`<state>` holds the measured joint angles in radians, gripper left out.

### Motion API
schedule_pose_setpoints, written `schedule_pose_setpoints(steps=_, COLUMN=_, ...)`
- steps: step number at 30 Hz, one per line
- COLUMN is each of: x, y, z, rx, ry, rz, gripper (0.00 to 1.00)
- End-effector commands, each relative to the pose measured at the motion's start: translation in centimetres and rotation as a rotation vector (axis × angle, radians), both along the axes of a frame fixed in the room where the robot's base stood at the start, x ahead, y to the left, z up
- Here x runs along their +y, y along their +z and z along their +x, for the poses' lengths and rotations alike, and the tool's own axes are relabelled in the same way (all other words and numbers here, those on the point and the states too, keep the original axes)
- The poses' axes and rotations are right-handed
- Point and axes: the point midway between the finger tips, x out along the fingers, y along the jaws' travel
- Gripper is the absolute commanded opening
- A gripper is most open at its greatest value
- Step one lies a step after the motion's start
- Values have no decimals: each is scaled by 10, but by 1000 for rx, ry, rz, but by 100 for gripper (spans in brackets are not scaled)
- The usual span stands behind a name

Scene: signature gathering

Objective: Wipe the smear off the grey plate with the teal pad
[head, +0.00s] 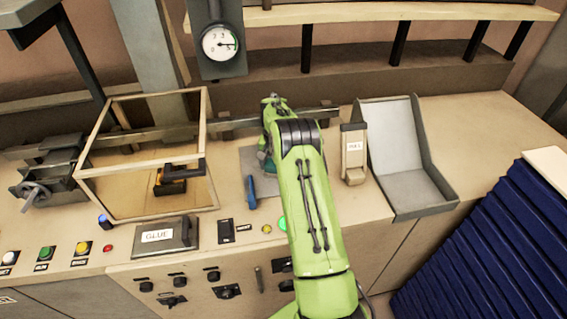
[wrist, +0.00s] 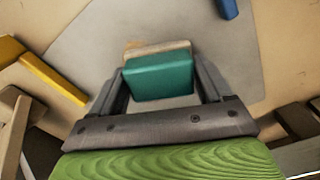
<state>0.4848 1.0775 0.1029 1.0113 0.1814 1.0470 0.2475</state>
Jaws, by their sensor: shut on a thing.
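In the wrist view, my gripper (wrist: 160,88) is shut on the teal pad (wrist: 158,77), a small block with a tan layer showing along its far edge. The pad is over the grey plate (wrist: 90,42); I cannot tell whether it touches the plate. In the head view, the grey plate (head: 250,160) lies flat on the bench, partly hidden by my green arm. A bit of the teal pad (head: 264,165) shows beside the arm. No smear is visible on the bare parts of the plate; the part under the pad and gripper is hidden.
A blue object (head: 251,191) lies at the plate's near edge. A tan holder (head: 353,155) and a grey open tray (head: 408,160) stand right of my arm.

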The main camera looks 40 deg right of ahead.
Motion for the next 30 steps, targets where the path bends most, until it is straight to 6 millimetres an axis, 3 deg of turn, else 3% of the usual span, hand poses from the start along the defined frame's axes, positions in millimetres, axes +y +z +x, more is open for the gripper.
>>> schedule_pose_setpoints(steps=10, x=-9, y=3, z=16, rx=1, ry=-2, rz=-1, gripper=55)
schedule_pose_setpoints(steps=30, x=-54, y=-1, z=-6, rx=1, ry=-4, rz=-1, gripper=55)
